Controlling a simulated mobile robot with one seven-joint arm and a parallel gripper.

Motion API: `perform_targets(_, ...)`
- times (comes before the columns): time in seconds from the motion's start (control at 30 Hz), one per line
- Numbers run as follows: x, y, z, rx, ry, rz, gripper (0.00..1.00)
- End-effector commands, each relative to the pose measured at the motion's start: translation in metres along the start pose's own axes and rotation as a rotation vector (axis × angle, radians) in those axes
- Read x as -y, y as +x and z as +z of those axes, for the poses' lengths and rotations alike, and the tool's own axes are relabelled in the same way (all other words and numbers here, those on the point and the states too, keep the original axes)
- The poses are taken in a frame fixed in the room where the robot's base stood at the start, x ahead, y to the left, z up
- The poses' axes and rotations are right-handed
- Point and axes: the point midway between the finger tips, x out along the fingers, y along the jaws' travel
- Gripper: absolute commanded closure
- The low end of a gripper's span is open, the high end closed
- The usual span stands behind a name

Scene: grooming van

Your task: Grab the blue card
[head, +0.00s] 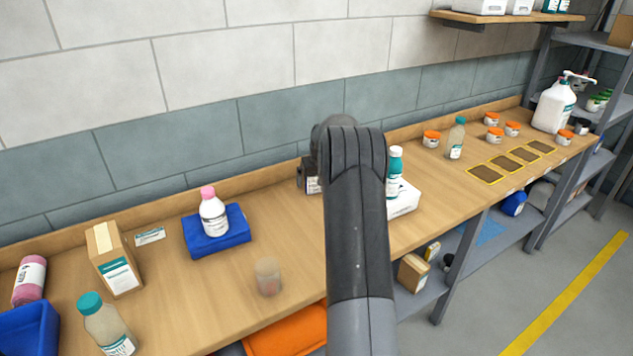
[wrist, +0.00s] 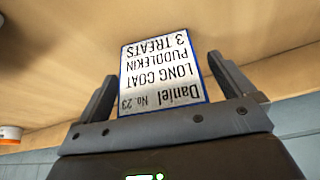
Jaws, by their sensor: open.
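The blue card (wrist: 160,75) shows in the wrist view as a white card with a thin blue border. Its print appears upside down and reads "Daniel No. 23, LONG COAT PUDDLEKIN, 3 TREATS". My gripper (wrist: 160,68) is open, with one finger at each side of the card. I cannot tell whether either finger touches it. The card's lower edge in the picture meets the gripper body's outline. In the head view my arm covers the middle of the bench, and I cannot make out the card there.
To the left are a blue towel (head: 232,240) bearing a pink-capped bottle (head: 213,212), a clear cup (head: 268,277) and a cardboard box (head: 112,260).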

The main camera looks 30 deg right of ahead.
Motion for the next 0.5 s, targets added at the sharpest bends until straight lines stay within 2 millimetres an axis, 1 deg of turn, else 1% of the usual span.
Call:
perform_targets(0.2, 0.0, 0.0021, -0.0004, -0.001, 0.0, 0.0, 0.02)
perform_targets(0.27, 0.0001, 0.002, -0.0003, -0.001, 0.0, 0.0, 0.06)
perform_targets(0.5, 0.0001, 0.0019, -0.0002, 0.0, 0.0, 0.0, 0.26)
